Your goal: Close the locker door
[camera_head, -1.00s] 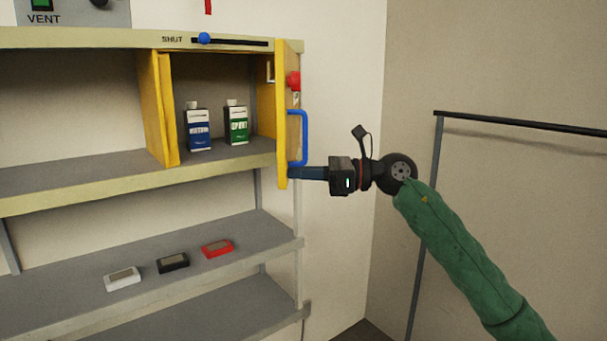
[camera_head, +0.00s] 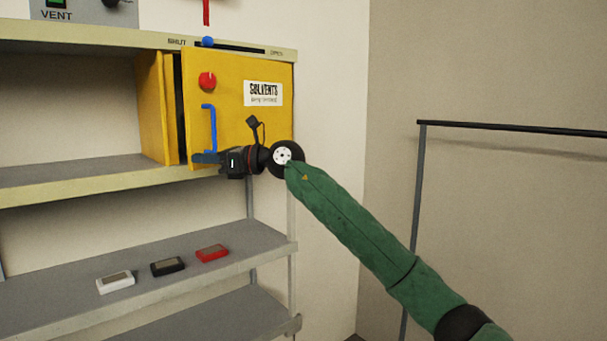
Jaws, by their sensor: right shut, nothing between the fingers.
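The yellow locker door (camera_head: 240,112) with a "SOLVENTS" label stands almost closed, with a narrow dark gap along its left edge beside the yellow locker side (camera_head: 153,108). It carries a blue handle (camera_head: 212,128) and a red knob (camera_head: 207,81). My right gripper (camera_head: 205,158) is shut and empty, at the lower end of the handle in front of the door's lower left part. I cannot tell whether its fingers touch the door. The inside of the locker is hidden by the door. My left gripper is out of view.
A blue slider knob (camera_head: 207,42) sits at the SHUT end of a slot above the door. White (camera_head: 116,282), black (camera_head: 167,267) and red (camera_head: 212,253) devices lie on the shelf below (camera_head: 215,275). A rack (camera_head: 510,127) stands at the right.

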